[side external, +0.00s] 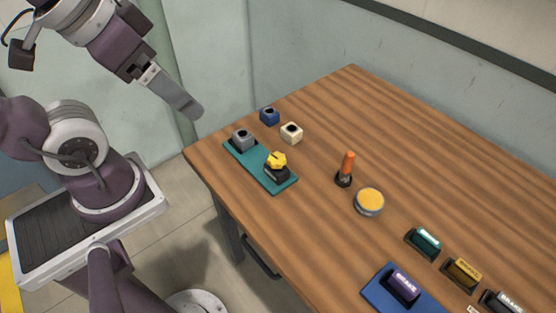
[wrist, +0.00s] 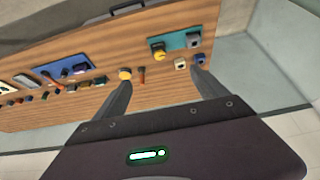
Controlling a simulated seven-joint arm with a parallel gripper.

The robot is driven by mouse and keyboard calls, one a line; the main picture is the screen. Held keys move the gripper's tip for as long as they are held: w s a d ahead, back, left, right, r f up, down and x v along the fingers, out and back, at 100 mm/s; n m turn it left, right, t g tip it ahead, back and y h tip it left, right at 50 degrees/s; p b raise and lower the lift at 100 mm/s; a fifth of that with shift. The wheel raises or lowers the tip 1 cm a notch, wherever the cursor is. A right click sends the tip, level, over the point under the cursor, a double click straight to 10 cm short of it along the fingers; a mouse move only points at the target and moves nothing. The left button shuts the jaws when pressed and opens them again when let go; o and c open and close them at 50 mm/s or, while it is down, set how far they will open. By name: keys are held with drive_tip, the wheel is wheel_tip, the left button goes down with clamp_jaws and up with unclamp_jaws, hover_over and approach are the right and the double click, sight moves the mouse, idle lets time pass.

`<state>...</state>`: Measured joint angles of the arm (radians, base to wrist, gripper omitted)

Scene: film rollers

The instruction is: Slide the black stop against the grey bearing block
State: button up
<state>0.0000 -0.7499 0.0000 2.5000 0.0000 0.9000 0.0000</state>
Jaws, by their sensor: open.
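The grey bearing block (side external: 242,138) sits near the far-left end of a teal plate (side external: 281,184). The black stop (side external: 277,174), topped by a yellow knob (side external: 277,159), sits toward the plate's other end, with bare plate between them. The wrist view also shows the grey block (wrist: 193,40) and the stop's yellow knob (wrist: 158,46) on the teal plate (wrist: 176,41), apart. My gripper (side external: 190,108) is up and left of the plate, well clear of the stop. In the wrist view my gripper (wrist: 161,75) has its fingers spread wide with nothing held.
A blue block (side external: 269,116) and a cream block (side external: 291,132) stand beside the plate. An orange-handled tool (side external: 347,164) and a yellow-topped tin (side external: 369,202) stand to the right. Labelled holders, including a purple one (side external: 402,286), lie at the front right. Much of the back table is clear.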

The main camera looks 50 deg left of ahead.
drive_tip(key=shift+c, duration=0.2)
drive_tip(key=shift+w, duration=0.15)
drive_tip(key=shift+c, duration=0.5)
drive_tip(key=g, duration=0.5)
hover_over(277, 167)
drive_tip(key=a, duration=0.2)
wheel_tip(277, 167, down, 17)
drive_tip(key=shift+g, duration=0.3)
drive_tip(key=f, duration=0.4)
drive_tip(key=w+f, duration=0.1)
drive_tip(key=f, duration=0.9)
drive_tip(key=shift+w+d+f, duration=0.1)
drive_tip(key=shift+w+f, duration=0.05)
drive_tip(key=shift+w, duration=0.05)
